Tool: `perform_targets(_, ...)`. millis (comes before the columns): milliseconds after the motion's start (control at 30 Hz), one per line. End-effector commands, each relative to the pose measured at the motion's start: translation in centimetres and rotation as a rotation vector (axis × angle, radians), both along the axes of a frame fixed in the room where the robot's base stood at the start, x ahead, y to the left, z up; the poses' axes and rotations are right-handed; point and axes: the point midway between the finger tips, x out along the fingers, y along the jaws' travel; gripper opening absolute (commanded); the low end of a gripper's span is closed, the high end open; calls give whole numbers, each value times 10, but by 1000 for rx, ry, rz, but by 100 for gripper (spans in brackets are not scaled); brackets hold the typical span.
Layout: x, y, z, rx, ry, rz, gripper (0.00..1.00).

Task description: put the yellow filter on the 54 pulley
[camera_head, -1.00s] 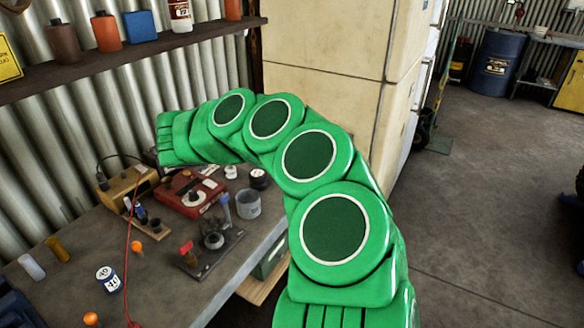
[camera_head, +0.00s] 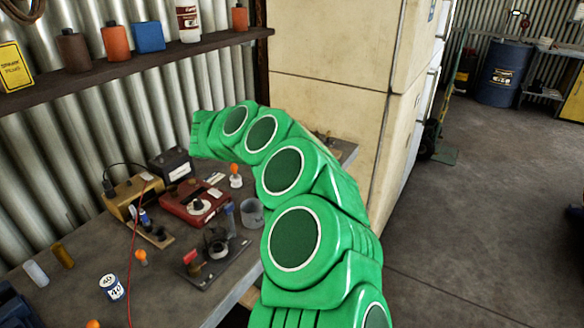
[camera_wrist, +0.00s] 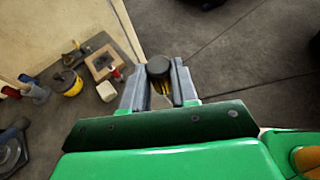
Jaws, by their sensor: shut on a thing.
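My gripper (camera_wrist: 160,90) shows in the wrist view with its jaws shut on a dark-topped round thing (camera_wrist: 159,66). Some yellow shows under its dark top; I cannot tell for sure that it is the yellow filter. It is held over the grey floor, beside the bench edge. A yellow cylinder with a dark top (camera_wrist: 69,84) stands on the bench to the left in that view. No number 54 is readable, so I cannot pick out the 54 pulley. In the head view, my arm hides the gripper and what it holds.
The workbench (camera_head: 185,312) holds a red box (camera_head: 193,203), a yellow-brown box (camera_head: 127,194), a dark plate with fittings (camera_head: 216,262), a grey cup (camera_head: 251,211) and a white-and-blue can (camera_head: 111,287). A shelf (camera_head: 110,70) overhangs it. Pale cabinets stand behind.

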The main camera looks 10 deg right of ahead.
Motion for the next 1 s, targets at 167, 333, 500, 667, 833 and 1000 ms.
perform_targets(167, 13, -1, -6, -1, -1, -1, 0)
perform_targets(333, 25, -1, -12, -2, 0, 0, 0)
perform_targets(500, 36, -3, -16, -2, -2, -2, 0)
perform_targets(667, 47, -3, -21, -2, -1, 1, 0)
perform_targets(833, 56, -4, -30, -2, 0, -1, 0)
perform_targets(1000, 65, -4, -41, -3, -1, 1, 0)
